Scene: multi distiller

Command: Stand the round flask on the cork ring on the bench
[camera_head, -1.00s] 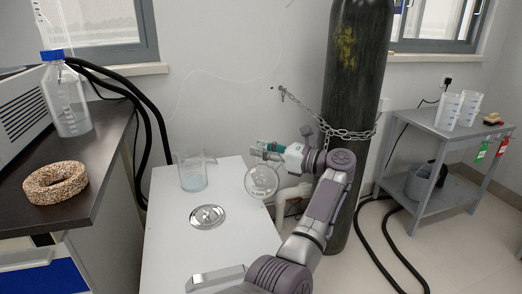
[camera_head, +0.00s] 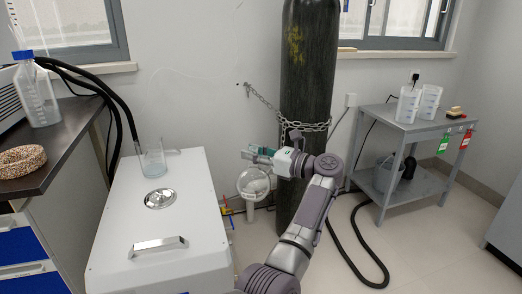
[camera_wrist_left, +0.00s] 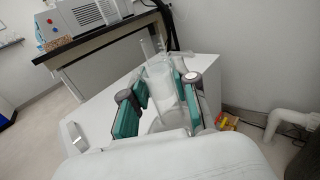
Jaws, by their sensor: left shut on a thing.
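The cork ring (camera_head: 21,161), speckled brown, lies flat on the dark bench top (camera_head: 68,143) at the left edge of the head view. It looks empty. A small part of it seems to show in the left wrist view (camera_wrist_left: 60,43). My left gripper (camera_head: 257,153) is shut on the clear round flask (camera_head: 253,183), whose bulb hangs below the teal fingers, beside the white cabinet and well right of the bench. In the left wrist view the fingers (camera_wrist_left: 165,100) flank clear glass; the flask's outline is hard to separate from the beaker behind. My right gripper is not in view.
A glass beaker (camera_head: 152,161) and a round metal lid (camera_head: 161,198) are on the white cabinet (camera_head: 190,200) between flask and bench. A blue-capped bottle (camera_head: 36,92) stands behind the ring. A chained gas cylinder (camera_head: 306,75) stands behind my arm.

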